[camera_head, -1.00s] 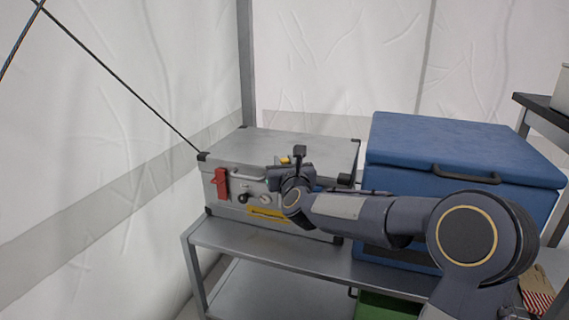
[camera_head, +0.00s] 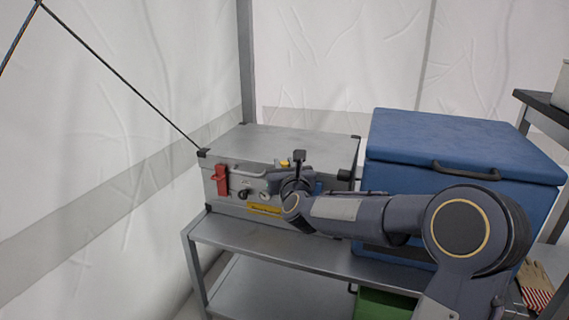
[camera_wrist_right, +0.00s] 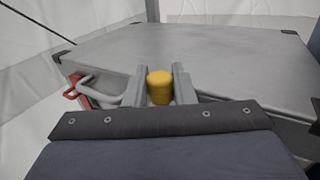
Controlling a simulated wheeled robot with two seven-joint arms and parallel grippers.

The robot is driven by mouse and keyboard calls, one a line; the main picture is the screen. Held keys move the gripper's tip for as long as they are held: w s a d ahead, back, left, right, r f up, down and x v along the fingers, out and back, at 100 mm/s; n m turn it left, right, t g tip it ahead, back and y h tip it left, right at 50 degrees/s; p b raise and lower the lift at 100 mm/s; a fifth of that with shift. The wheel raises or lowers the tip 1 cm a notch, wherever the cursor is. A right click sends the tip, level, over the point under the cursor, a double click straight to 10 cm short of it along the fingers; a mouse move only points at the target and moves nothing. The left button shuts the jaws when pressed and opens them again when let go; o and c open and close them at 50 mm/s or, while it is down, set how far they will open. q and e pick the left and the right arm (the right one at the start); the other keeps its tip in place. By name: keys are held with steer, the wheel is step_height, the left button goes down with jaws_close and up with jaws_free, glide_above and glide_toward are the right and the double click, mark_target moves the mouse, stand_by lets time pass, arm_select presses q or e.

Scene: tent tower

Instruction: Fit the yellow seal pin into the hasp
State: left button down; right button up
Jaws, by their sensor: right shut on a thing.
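The yellow seal pin (camera_wrist_right: 159,87) is held upright between the two fingers of my right gripper (camera_wrist_right: 160,90) in the right wrist view. The gripper is at the front face of the grey metal case (camera_head: 290,143). My wrist covers part of that front, and I cannot make out the hasp or whether the pin touches it. A red latch (camera_head: 221,180) is on the case's front left; it also shows in the right wrist view (camera_wrist_right: 72,86). My left gripper is out of view.
The case stands on a grey metal shelf (camera_head: 270,245). A blue cooler box (camera_head: 460,145) stands close on its right, behind my right arm. A green crate (camera_head: 385,303) is below. A dark rope crosses the upper left.

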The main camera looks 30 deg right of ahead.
steer(key=shift+f, duration=0.45)
steer(key=o, duration=1)
steer(key=shift+f, duration=0.1)
steer(key=shift+o, duration=0.2)
steer(key=shift+f, duration=0.1)
steer(key=p+v, duration=0.1)
steer(key=v, duration=0.7)
steer(key=shift+r, duration=0.3)
